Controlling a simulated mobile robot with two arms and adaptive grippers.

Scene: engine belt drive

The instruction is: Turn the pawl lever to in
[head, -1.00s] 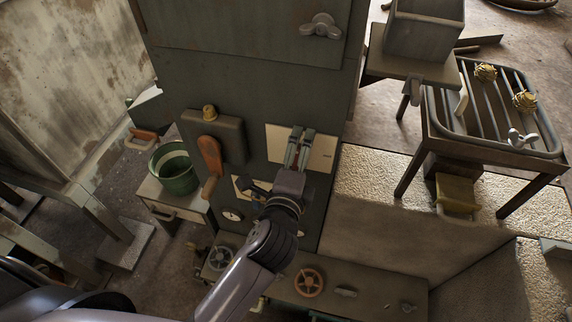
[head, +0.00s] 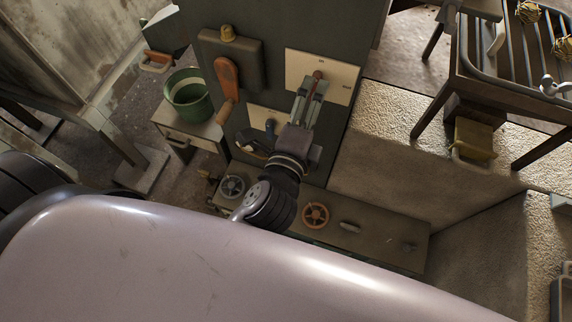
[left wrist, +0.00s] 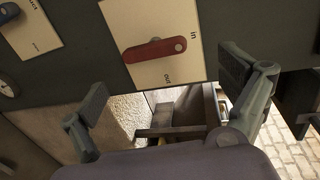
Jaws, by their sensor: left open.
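The pawl lever is a red-brown bar with a dark dot near one end (left wrist: 160,50), mounted on a cream plate (left wrist: 113,22) marked "in" and "out". In the head view the lever (head: 318,75) points up towards the top mark on the plate (head: 343,78). My left gripper (head: 311,88) is open just below and in front of the lever, partly hiding it. In the left wrist view its fingers (left wrist: 165,80) stand wide apart, with the lever beyond them, clear of both. My right gripper is not in view.
An orange-handled lever (head: 227,78) hangs on the cabinet to the left. A second cream plate with a blue-grey knob (head: 270,126) is close beside my gripper. Handwheels, one orange (head: 315,215), sit on the ledge below. A green bucket (head: 188,95) stands further left.

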